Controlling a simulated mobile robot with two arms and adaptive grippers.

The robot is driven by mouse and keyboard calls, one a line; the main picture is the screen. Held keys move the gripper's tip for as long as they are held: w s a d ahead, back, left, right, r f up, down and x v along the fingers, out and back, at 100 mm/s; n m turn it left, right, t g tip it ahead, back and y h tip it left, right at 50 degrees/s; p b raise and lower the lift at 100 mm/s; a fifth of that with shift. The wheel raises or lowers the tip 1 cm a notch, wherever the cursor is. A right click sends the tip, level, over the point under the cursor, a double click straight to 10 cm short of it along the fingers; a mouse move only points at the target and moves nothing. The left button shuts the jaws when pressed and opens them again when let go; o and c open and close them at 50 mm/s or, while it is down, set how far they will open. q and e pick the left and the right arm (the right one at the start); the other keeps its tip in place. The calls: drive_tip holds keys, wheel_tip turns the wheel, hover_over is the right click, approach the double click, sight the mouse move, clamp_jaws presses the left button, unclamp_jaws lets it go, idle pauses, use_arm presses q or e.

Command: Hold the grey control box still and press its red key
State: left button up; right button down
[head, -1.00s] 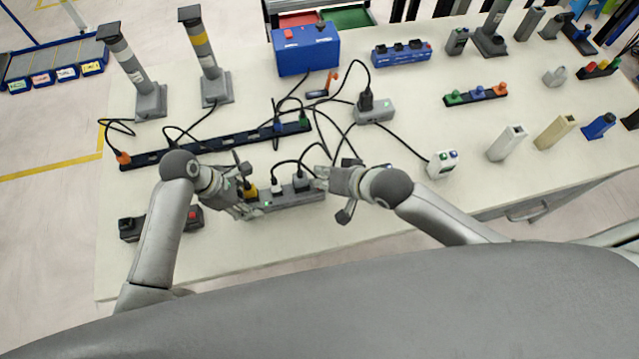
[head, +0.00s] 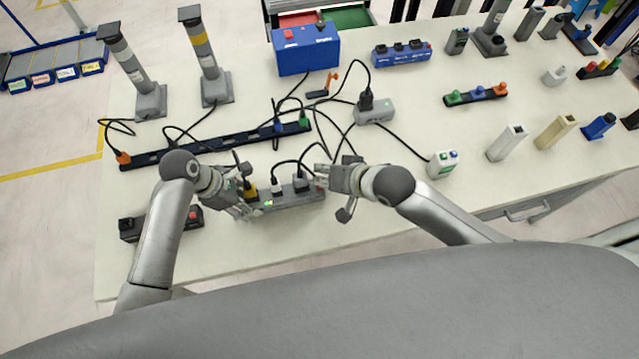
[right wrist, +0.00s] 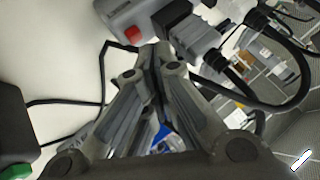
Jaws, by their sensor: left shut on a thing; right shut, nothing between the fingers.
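The grey control box (head: 290,199) is a long strip lying on the table, with a yellow, a white and a dark plug standing in it. A small green spot shows on its top. Its red key (right wrist: 133,36) is at its right end, seen clearly in the right wrist view. My left gripper (head: 246,210) is shut on the box's left end; its fingertips are partly hidden. My right gripper (right wrist: 153,52) is shut and empty, its tips close beside the red key. I cannot tell whether they touch it. In the head view my right gripper (head: 322,176) is at the box's right end.
Behind is a long dark strip (head: 215,144) with coloured plugs, and cables cross the table. A grey socket block (head: 374,111) and a white box with green and blue keys (head: 442,164) are to the right. A dark box (head: 131,229) lies left. The front table edge is clear.

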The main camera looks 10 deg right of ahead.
drive_tip(key=shift+r, duration=0.15)
wheel_tip(320, 180, up, 5)
idle(0.7)
idle(0.5)
use_arm(q)
drive_tip(key=o, duration=1.2)
drive_tip(key=shift+r, duration=0.1)
